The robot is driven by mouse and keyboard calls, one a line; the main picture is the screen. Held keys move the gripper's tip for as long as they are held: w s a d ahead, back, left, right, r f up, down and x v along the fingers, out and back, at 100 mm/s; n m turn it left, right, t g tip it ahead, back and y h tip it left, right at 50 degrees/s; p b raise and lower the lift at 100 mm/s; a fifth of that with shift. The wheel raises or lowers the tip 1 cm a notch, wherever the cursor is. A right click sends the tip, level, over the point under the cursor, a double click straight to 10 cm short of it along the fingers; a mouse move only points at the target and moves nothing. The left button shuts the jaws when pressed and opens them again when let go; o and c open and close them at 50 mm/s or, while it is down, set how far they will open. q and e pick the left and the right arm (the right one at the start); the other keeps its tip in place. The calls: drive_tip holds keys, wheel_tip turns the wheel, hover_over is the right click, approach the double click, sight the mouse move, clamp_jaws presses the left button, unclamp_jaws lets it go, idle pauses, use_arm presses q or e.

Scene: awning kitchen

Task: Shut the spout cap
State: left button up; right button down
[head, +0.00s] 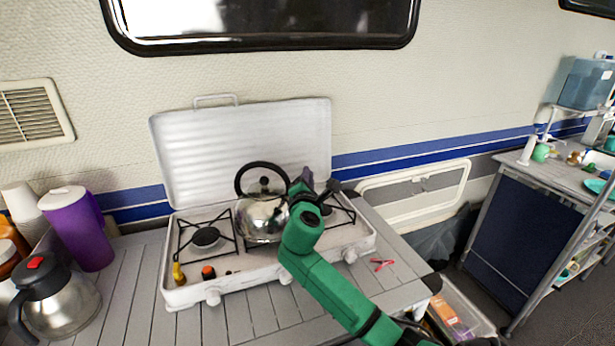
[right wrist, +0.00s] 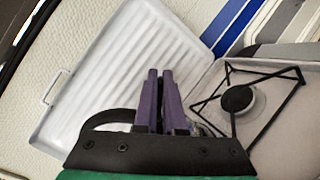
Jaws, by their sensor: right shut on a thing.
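A shiny steel kettle (head: 262,218) with a black arched handle and black lid knob sits on the stove's middle. Its right side, where the spout would be, is hidden behind my right gripper (head: 307,176), so I cannot make out the spout cap. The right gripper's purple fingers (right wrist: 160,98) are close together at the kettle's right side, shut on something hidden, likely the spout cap. The kettle's black handle (right wrist: 100,118) shows left of the fingers in the right wrist view. My left gripper is in neither view.
The white two-burner stove (head: 240,284) has its lid (head: 240,140) raised behind the kettle. A free right burner (right wrist: 238,100) lies beside the gripper. A purple pitcher (head: 77,228) and steel jug (head: 60,300) stand left. Red-handled clip (head: 382,264) lies on the counter at right.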

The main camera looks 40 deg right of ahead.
drive_tip(key=shift+f, duration=0.15)
drive_tip(key=f+m+b, duration=0.1)
drive_tip(key=m+b, duration=0.2)
drive_tip(key=m, duration=0.1)
drive_tip(key=f+m+b, duration=0.2)
drive_tip(key=m+b, duration=0.1)
drive_tip(key=f+m+b, duration=0.2)
drive_tip(key=m+b, duration=0.1)
drive_tip(key=m, duration=0.1)
drive_tip(key=shift+s+d+f+m+b, duration=0.1)
drive_tip(key=shift+s+d+m+b, duration=0.15)
drive_tip(key=shift+m+b, duration=0.05)
drive_tip(key=shift+w+a+f+m+b, duration=0.15)
drive_tip(key=shift+f+m+b, duration=0.1)
drive_tip(key=shift+m+b, duration=0.5)
drive_tip(key=shift+w+a+f+m+b, duration=0.1)
drive_tip(key=shift+f+m+b, duration=0.1)
drive_tip(key=shift+m+b, duration=0.5)
drive_tip(key=shift+m, duration=0.25)
drive_tip(key=c, duration=1)
unclamp_jaws()
drive_tip(key=shift+s+a, duration=0.1)
